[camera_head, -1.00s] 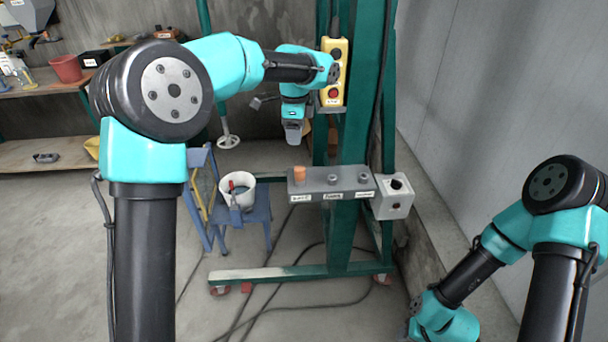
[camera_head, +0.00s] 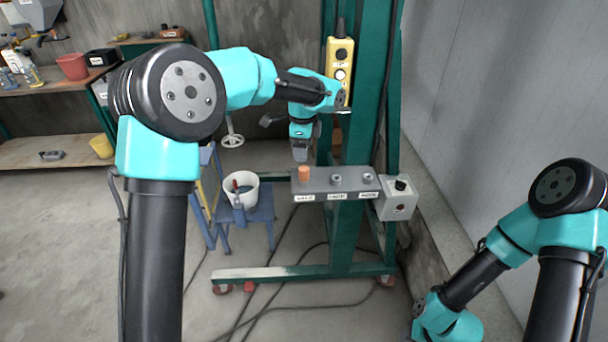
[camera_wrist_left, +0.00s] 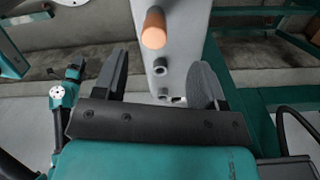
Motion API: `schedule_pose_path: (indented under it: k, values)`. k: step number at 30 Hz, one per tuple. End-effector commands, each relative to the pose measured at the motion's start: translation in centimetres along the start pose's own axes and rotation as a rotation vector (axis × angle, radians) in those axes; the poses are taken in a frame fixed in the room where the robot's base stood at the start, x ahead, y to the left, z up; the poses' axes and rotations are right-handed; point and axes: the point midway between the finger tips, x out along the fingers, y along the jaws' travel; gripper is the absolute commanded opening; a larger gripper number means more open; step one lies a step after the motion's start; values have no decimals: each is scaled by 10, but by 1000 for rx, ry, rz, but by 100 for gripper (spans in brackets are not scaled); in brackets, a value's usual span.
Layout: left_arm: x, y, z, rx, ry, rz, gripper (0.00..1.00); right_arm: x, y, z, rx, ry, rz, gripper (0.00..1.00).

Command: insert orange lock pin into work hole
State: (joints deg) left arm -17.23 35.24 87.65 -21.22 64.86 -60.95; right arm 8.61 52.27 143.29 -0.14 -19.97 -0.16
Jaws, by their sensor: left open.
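The orange lock pin (camera_head: 304,173) stands upright at the left end of a grey bar (camera_head: 318,187) on the green frame. Two grey sockets, one in the middle (camera_head: 336,179) and one at the right (camera_head: 368,178), are in the bar; their labels are too small to read. My left gripper (camera_head: 300,155) hangs just above the pin, pointing down. In the left wrist view its two fingers (camera_wrist_left: 163,85) are spread and empty, with the orange pin (camera_wrist_left: 153,28) ahead of them, apart from both. My right gripper is out of view; only my right arm shows.
A yellow button pendant (camera_head: 340,72) hangs on the green post behind my left wrist. A grey switch box (camera_head: 398,199) adjoins the bar's right end. A white bucket (camera_head: 241,191) stands on a blue stool (camera_head: 252,216) to the left.

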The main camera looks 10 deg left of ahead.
Motion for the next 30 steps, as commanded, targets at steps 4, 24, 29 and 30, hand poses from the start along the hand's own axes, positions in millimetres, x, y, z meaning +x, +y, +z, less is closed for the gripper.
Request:
schedule_pose_path:
  k: [4,24,29,30]
  values:
    - [27,1,0,1,-1,4,65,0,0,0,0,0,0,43]
    - [55,2,-1,0,-1,2,65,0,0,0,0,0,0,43]
    - [76,6,-5,1,-1,3,65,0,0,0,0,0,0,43]
    - [81,8,-5,1,-1,4,65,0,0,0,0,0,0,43]
